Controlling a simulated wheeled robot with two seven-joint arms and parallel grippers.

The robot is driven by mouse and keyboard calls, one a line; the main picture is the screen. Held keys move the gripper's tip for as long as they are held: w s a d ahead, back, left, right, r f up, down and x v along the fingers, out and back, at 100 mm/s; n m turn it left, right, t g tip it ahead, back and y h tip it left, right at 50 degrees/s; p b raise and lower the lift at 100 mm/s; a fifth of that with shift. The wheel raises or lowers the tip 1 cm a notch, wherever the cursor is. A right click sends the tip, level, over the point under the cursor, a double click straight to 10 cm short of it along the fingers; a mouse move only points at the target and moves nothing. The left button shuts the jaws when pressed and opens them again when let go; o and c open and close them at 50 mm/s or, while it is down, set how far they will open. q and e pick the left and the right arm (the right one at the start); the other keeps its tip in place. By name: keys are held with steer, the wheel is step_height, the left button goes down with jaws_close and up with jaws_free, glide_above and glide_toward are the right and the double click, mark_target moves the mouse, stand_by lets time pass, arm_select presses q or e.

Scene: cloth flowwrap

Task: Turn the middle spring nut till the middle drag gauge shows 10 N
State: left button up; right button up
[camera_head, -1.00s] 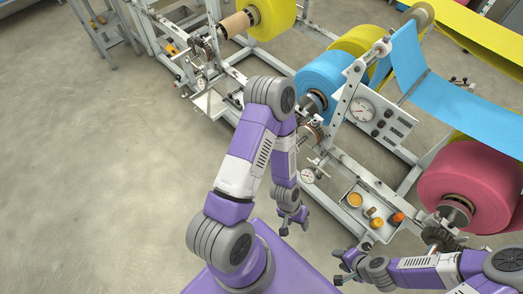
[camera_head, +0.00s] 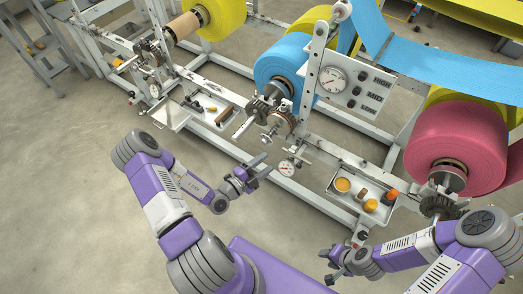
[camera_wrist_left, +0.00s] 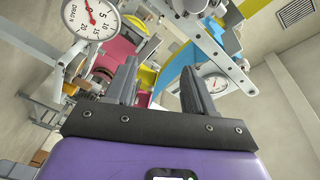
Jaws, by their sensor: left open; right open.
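The middle brake assembly (camera_head: 279,124) sits on the shaft end of the blue roll (camera_head: 284,62). A small metal knob (camera_head: 266,139), which looks like the middle spring nut, is at its front. The round white middle drag gauge (camera_head: 286,168) hangs below it. A drag dial (camera_wrist_left: 89,18) fills the upper left of the left wrist view; I cannot read its needle surely. My left gripper (camera_head: 258,170) is open and empty, just left of the gauge and below the knob; its fingers also show in the left wrist view (camera_wrist_left: 160,82). My right gripper (camera_head: 332,264) is open and empty at the lower right.
A tray (camera_head: 334,201) with small orange and yellow items is right of the gauge, and another tray (camera_head: 168,118) is to the left. A panel with a large dial (camera_head: 357,83) stands above. A pink roll (camera_head: 456,143) is at right.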

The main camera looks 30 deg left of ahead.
mark_target(264, 142)
arm_select(q)
steer(key=a+f+n+t+y, duration=0.1)
steer(key=a+n+y, duration=0.3)
steer(key=a+n, duration=0.15)
steer(key=shift+m, duration=0.55)
steer(key=w+b, duration=0.3)
steer(key=w, duration=0.4)
steer(key=shift+w+d, duration=0.15)
steer(key=shift+w, duration=0.25)
jaws_close()
